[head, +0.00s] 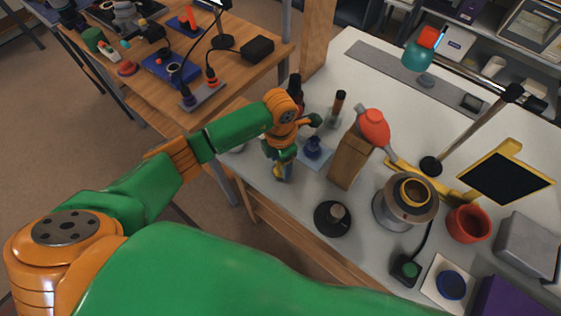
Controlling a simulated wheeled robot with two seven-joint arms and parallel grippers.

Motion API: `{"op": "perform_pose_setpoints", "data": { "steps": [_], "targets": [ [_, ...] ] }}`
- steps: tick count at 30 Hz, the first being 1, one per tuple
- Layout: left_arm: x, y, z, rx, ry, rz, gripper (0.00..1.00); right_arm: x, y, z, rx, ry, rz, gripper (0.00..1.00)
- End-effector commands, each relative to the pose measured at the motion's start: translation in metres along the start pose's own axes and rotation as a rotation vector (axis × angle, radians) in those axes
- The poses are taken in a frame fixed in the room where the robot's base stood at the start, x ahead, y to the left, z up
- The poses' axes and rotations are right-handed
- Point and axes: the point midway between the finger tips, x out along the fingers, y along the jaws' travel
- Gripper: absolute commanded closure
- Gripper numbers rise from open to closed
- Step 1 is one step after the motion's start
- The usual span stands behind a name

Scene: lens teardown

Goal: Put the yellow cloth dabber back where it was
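My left gripper (282,173) points down at the left edge of the white bench. A small pale yellowish bit shows at its fingertips, but it is too small to tell whether it is the yellow cloth dabber or part of the gripper. Whether the fingers are open or shut does not show clearly. No yellow cloth dabber can be made out surely elsewhere. A dark blue item (313,148) sits on a light blue mat (322,160) just right of the gripper. My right gripper is not in view.
A wooden table (258,75) stands behind left.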

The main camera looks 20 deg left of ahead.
Motion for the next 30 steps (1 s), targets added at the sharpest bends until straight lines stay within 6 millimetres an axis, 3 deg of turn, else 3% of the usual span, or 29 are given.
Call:
{"op": "perform_pose_setpoints", "data": {
  "steps": [12, 15, 30],
  "targets": [
    [-0.095, 0.001, 0.001, 0.002, -0.005, 0.006, 0.34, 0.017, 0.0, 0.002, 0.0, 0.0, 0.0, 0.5],
    [-0.111, 0.001, 0.0, 0.0, -0.003, 0.003, 0.34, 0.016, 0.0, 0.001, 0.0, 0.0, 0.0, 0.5],
    [-0.117, -0.001, 0.0, 0.001, -0.003, -0.002, 0.34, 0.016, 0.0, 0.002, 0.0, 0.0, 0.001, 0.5]
  ]
}}
